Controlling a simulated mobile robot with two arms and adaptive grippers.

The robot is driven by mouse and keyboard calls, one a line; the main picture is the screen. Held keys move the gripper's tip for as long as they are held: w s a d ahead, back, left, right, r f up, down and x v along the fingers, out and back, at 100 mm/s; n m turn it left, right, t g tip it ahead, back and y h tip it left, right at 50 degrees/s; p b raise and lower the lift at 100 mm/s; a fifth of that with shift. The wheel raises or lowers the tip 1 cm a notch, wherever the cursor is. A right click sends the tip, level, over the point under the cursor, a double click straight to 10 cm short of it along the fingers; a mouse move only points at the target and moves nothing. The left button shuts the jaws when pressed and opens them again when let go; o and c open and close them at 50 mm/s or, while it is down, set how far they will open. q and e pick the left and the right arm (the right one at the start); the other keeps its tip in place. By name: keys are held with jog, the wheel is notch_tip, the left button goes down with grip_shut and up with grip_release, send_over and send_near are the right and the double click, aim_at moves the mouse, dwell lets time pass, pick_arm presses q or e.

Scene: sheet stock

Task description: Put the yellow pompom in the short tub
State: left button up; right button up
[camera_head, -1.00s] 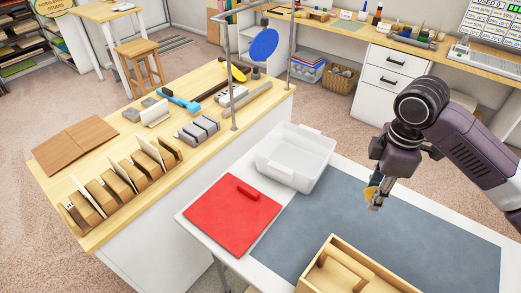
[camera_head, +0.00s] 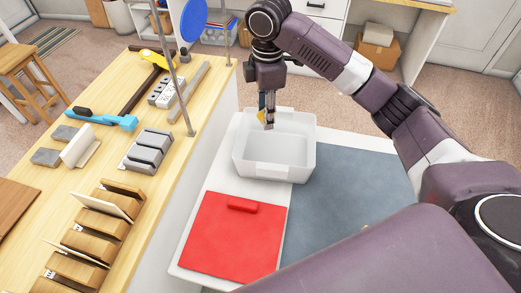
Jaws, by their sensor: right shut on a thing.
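The short tub (camera_head: 274,170) is a white, open, see-through box at the back of the white table. My right gripper (camera_head: 267,121) points down over the tub, near its back wall. I cannot tell exactly how high the pompom is above the tub floor. My left gripper is not in view.
A red board (camera_head: 233,240) with a red block handle lies in front of the tub. A blue-grey mat (camera_head: 345,190) covers the table to the right. A wooden bench (camera_head: 150,185) with tools and wooden blocks stands at the left, with a thin upright post (camera_head: 182,95) near the tub.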

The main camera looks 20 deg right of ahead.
notch_tip(320, 180, down, 12)
jog(key=shift+f+p, duration=0.1)
jog(key=shift+p, duration=0.7)
jog(key=shift+s+f, duration=0.1)
jog(key=shift+f, duration=0.5)
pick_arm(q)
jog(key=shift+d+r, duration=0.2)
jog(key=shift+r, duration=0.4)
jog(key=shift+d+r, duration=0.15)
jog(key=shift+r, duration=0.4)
pick_arm(e)
jog(key=shift+f, duration=1.85)
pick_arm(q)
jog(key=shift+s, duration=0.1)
pick_arm(e)
jog(key=shift+f, duration=0.15)
jog(key=o, duration=0.8)
jog(key=shift+c, duration=0.2)
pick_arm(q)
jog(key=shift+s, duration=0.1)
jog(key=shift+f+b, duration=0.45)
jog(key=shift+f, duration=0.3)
pick_arm(e)
notch_tip(320, 180, up, 12)
jog(key=shift+s+r, duration=0.1)
jog(key=shift+r, duration=0.1)
